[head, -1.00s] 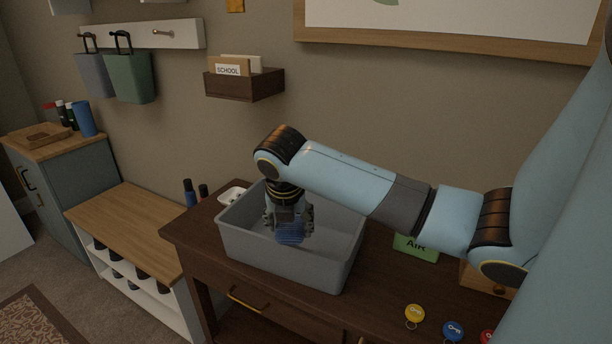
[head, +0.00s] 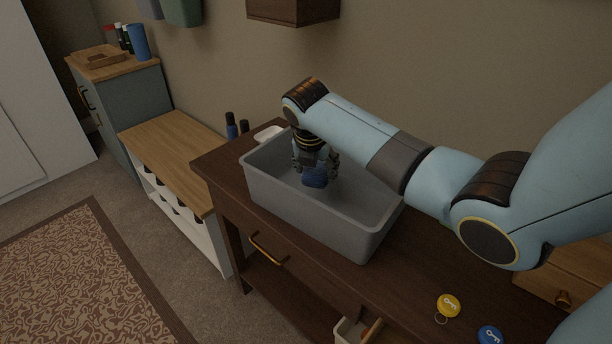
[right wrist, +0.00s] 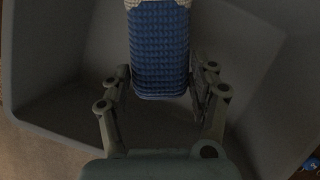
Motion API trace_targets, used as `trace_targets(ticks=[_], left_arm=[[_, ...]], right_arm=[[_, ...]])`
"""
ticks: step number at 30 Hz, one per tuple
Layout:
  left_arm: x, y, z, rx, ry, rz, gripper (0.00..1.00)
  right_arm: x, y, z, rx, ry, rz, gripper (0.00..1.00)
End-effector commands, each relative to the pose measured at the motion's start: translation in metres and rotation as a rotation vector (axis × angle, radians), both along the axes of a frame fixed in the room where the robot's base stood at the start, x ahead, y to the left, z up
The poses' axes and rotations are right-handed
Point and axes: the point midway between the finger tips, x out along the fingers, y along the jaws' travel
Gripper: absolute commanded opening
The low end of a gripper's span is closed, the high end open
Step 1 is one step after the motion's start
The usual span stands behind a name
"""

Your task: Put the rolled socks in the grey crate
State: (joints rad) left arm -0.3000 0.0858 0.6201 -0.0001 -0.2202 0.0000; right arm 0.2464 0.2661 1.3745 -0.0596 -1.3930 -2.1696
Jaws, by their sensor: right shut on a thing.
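The grey crate (head: 310,217) stands on the dark wooden table in the head view. My right gripper (head: 316,172) reaches down inside the crate and is shut on the blue rolled socks (head: 315,179). In the right wrist view the socks (right wrist: 160,50) show as a blue ribbed roll with a pale end, held between the two fingers of the gripper (right wrist: 160,88). The crate's grey inside (right wrist: 250,70) lies around and below them. I cannot tell whether the socks touch the crate floor. My left gripper is not in view.
The dark table (head: 330,275) carries a yellow key tag (head: 448,305), a blue key tag (head: 490,336) and a small white dish (head: 268,134) behind the crate. A wooden-topped bench (head: 178,150) stands to the left. Open floor and a patterned rug (head: 85,275) lie at lower left.

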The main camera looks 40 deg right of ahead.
Motion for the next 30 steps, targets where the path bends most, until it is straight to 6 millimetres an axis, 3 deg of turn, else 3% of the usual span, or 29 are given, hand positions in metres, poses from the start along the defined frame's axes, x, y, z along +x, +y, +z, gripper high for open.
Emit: trace_targets(ticks=[3,7,16,28,29,30], left_arm=[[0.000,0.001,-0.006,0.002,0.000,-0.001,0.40],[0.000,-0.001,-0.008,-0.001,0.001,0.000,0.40],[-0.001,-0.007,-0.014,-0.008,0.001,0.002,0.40],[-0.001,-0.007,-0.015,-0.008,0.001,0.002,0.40],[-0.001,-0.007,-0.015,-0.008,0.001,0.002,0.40],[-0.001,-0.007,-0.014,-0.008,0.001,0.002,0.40]], right_arm=[[0.021,0.009,-0.015,0.000,0.002,-0.001,0.28],[0.031,0.013,-0.021,-0.002,0.001,0.000,0.28],[0.032,0.014,-0.059,-0.002,0.003,0.001,0.28],[0.032,0.014,-0.065,-0.002,0.001,0.000,0.28],[0.032,0.014,-0.065,-0.002,0.001,0.000,0.63],[0.032,0.013,-0.064,-0.002,0.001,0.000,0.68]])
